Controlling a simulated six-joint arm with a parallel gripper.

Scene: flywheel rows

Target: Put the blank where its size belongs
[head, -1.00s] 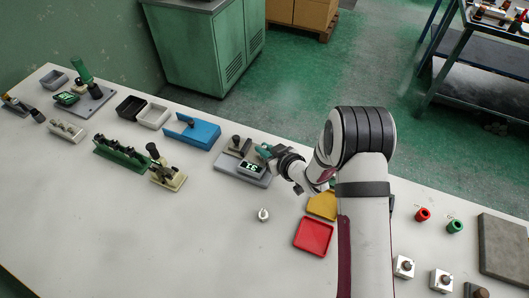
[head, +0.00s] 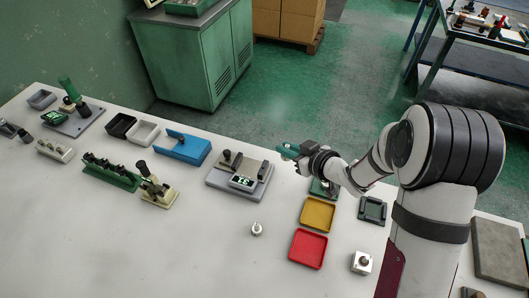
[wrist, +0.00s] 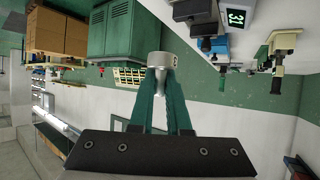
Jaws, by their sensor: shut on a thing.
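My gripper (head: 284,149) has teal fingers and is raised beside the far right corner of the grey gauge plate (head: 226,190). In the wrist view my gripper (wrist: 160,88) is shut on the blank (wrist: 162,60), a pale metal round piece with a small dark mark. The blank is too small to make out in the head view. Three shallow trays stand right of the gauge: green (head: 318,191), partly hidden by my arm, yellow (head: 318,213) and red (head: 308,248).
A small metal piece (head: 257,229) stands in front of the gauge. A blue holder (head: 183,150), a green rack (head: 110,175) and a cream press (head: 157,195) stand to the left. A dark square fixture (head: 372,210) is right of the trays. The front left table is clear.

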